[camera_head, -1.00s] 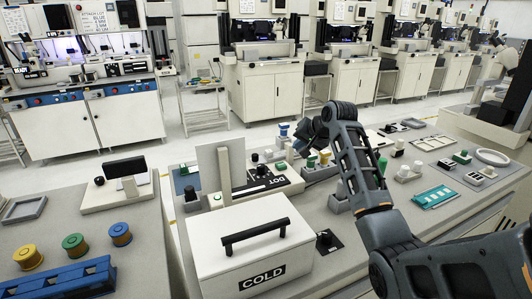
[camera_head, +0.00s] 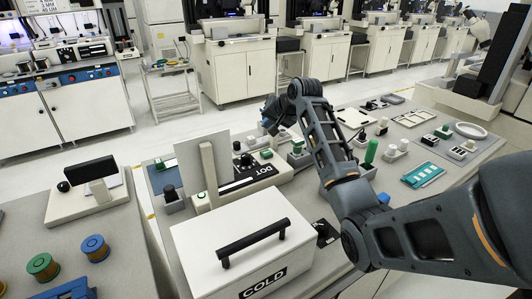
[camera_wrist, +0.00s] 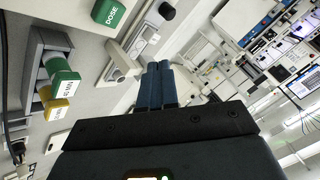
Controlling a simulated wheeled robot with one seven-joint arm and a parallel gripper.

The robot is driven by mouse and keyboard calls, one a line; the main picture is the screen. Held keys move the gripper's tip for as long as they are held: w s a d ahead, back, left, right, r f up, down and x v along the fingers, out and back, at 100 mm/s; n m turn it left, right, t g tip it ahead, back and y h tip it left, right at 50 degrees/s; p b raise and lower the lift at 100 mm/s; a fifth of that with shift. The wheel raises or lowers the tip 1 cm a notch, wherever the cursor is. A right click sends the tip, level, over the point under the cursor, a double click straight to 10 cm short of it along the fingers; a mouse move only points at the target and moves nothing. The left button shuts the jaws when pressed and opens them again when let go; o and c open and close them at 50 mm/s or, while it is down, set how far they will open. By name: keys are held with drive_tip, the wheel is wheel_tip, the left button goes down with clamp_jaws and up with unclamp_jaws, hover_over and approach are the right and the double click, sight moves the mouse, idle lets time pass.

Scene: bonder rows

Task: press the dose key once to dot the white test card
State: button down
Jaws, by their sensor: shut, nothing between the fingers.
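A green key marked DOSE (camera_wrist: 109,13) shows at the top of the wrist view. A small green block (camera_head: 266,154) beside the black DOT panel (camera_head: 262,171) in the head view looks like the same key. My gripper's two blue fingers (camera_wrist: 158,66) are together and empty, apart from the key and to its lower right in the wrist view. In the head view my gripper (camera_head: 271,114) is over the bench behind the DOT panel, partly hidden by my arm. A white strip lies on the DOT panel; I cannot tell whether it is the test card.
An upright pale panel (camera_head: 190,170) stands left of the DOT panel. A white COLD box (camera_head: 200,245) with a black handle is in front. A grey rack (camera_wrist: 38,65) holds green- and yellow-topped items in the wrist view. A teal tray (camera_head: 424,175) lies at right.

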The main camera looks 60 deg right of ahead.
drive_tip(key=b, duration=0.4)
hover_over(269, 153)
wheel_tip(269, 153, down, 6)
drive_tip(key=shift+a+r, duration=0.1)
drive_tip(key=shift+a, duration=0.05)
drive_tip(key=shift+f, duration=0.95)
drive_tip(key=shift+f, duration=0.1)
idle(0.9)
drive_tip(key=shift+f, duration=0.3)
drive_tip(key=shift+f+b, duration=0.3)
drive_tip(key=shift+f, duration=0.25)
idle(0.7)
idle(0.3)
drive_tip(key=shift+r+p, duration=1)
